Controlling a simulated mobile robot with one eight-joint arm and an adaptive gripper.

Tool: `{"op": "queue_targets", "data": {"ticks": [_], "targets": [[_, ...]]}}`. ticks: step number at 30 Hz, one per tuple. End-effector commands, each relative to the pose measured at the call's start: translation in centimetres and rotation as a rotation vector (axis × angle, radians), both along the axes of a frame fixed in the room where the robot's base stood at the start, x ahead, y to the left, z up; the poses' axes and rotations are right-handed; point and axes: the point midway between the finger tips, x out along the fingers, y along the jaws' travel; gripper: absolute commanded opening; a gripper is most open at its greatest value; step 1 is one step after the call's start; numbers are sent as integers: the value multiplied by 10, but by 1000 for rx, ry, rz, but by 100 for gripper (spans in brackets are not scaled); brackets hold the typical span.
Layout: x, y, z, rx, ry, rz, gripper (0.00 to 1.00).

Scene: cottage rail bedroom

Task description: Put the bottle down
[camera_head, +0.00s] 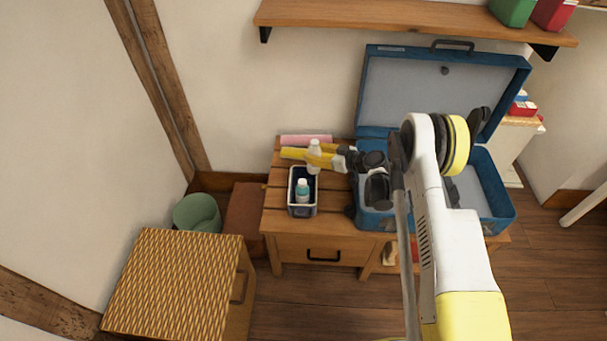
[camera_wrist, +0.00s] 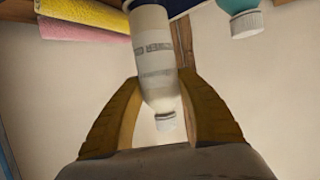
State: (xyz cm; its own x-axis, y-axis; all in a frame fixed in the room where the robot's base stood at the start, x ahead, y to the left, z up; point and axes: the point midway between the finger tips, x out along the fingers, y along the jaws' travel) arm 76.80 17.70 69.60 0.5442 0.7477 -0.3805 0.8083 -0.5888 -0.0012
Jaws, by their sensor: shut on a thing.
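My gripper (camera_head: 306,156) has yellow fingers and is shut on a white bottle (camera_head: 314,147) with a white cap, above the wooden bedside table (camera_head: 333,211). In the wrist view the bottle (camera_wrist: 155,55) stands between the two fingers of my gripper (camera_wrist: 162,100), with grey print on its side and its cap toward the camera. Its base is partly hidden at the top of that view, so I cannot tell whether it touches anything. The held bottle appears just behind a small dark blue bin (camera_head: 302,211) with a pale rim.
A teal and white bottle (camera_head: 302,192) stands in the bin; it also shows in the wrist view (camera_wrist: 245,22). A pink roll (camera_head: 305,139) lies at the table's back. An open blue suitcase (camera_head: 375,222) fills the right side, under my arm. A shelf (camera_head: 400,14) hangs above.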

Motion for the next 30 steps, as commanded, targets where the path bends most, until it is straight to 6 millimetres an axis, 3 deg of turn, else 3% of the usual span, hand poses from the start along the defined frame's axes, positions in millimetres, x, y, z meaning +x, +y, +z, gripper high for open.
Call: {"op": "queue_targets", "data": {"ticks": [3, 7, 11, 18, 24, 25, 26, 30], "targets": [[-5, 24, -17, 0, 0, 2, 2], [-8, 37, -23, 1, -1, 0, 2], [-8, 39, -30, 0, -1, -2, 2], [-8, 39, -65, 0, -1, -2, 2], [-8, 39, -63, 0, -1, -2, 2], [-8, 39, -63, 0, -1, -2, 52], [-8, 39, -63, 0, -1, -2, 61], [-8, 39, -63, 0, -1, -2, 63]]}}
